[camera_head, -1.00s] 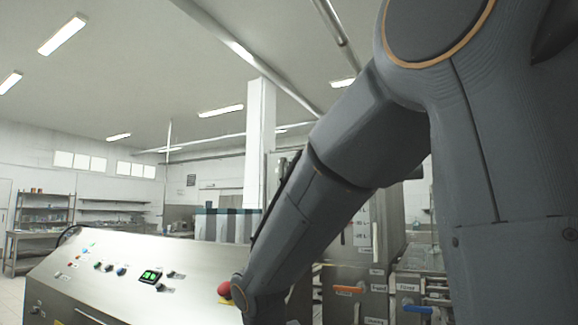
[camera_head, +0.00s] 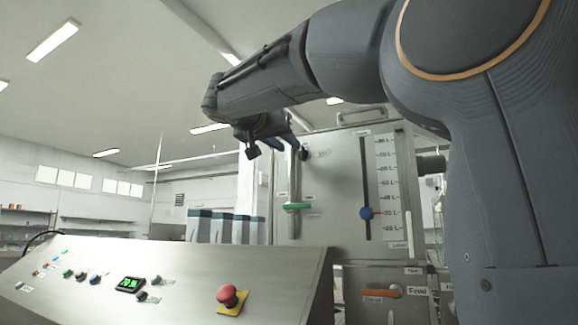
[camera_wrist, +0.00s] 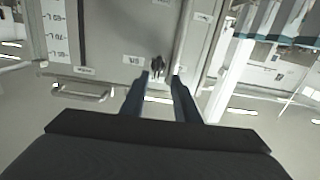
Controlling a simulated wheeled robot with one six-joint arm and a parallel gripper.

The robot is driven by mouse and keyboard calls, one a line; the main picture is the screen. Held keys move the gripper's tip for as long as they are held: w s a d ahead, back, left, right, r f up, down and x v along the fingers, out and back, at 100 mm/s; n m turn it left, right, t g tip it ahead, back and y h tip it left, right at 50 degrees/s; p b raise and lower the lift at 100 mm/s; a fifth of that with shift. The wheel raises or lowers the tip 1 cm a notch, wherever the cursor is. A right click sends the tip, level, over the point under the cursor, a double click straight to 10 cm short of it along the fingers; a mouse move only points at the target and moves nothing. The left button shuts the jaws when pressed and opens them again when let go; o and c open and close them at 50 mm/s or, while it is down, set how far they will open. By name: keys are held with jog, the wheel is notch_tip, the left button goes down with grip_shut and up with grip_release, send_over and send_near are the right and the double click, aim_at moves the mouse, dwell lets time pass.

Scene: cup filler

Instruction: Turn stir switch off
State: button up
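A small black switch knob (camera_wrist: 157,66) shows in the wrist view on the grey upright panel, beside a white label (camera_wrist: 133,60) that appears upside down and is too small to read surely. In the head view a black knob (camera_head: 304,153) is near the top of the panel, left of a small label. My gripper (camera_wrist: 159,78) is open and empty, its two fingers pointing at the panel with the knob between their tips in the picture. I cannot tell whether the fingers touch it. In the head view my gripper (camera_head: 286,145) is just left of the knob.
A green slider handle (camera_head: 297,206) and a blue slider knob (camera_head: 366,213) are lower on the panel. An orange handle (camera_head: 380,292) is below the panel.

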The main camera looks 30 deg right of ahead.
aim_at(302, 154)
jog(key=r+p+x, duration=0.1)
jog(key=p+x, duration=0.1)
jog(key=x, duration=0.5)
jog(key=shift+d+r+h, duration=0.3)
jog(key=shift+d, duration=0.15)
jog(key=shift+c, duration=0.3)
grip_shut()
